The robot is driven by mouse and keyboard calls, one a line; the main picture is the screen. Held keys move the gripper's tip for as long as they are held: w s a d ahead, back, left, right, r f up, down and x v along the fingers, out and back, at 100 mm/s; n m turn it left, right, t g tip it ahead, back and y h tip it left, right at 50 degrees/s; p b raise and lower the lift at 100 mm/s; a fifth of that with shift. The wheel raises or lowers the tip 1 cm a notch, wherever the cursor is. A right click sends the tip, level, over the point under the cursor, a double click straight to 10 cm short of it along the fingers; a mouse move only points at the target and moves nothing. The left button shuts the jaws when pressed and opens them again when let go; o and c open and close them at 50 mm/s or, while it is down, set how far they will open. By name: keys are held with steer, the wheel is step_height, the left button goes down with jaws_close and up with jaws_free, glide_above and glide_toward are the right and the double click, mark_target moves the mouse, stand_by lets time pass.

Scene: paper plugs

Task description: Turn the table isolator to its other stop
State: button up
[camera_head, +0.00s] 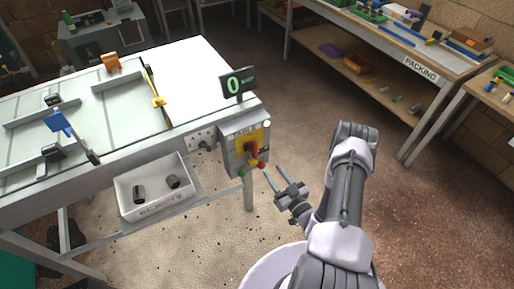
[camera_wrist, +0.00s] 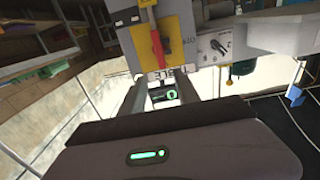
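The table isolator is a red handle (camera_head: 252,149) on a yellow plate (camera_head: 261,137), on the front of a grey box (camera_head: 232,160) at the table's right corner. In the wrist view, which looks inverted, the red handle (camera_wrist: 156,48) lies roughly along the picture's vertical on the yellow plate (camera_wrist: 178,35). My gripper (camera_head: 273,169) is open and empty, just right of and below the handle in the head view, its fingers pointing toward the box. In the wrist view the gap between the fingers (camera_wrist: 160,86) lies below the handle. No contact shows.
A counter display reading 0 (camera_head: 238,83) stands above the box. A small grey dial panel (camera_head: 203,139) is to its left. A white bin (camera_head: 153,190) with two dark pieces hangs below the table (camera_head: 190,68). A packing bench (camera_head: 405,50) stands behind right. The floor between is clear.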

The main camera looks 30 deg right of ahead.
mark_target(256, 149)
steer(key=w, duration=0.4)
steer(key=w+b, duration=0.1)
steer(key=w, duration=0.3)
steer(key=w+b, duration=0.1)
steer(key=w, duration=0.4)
steer(key=shift+a, duration=0.3)
jaws_close()
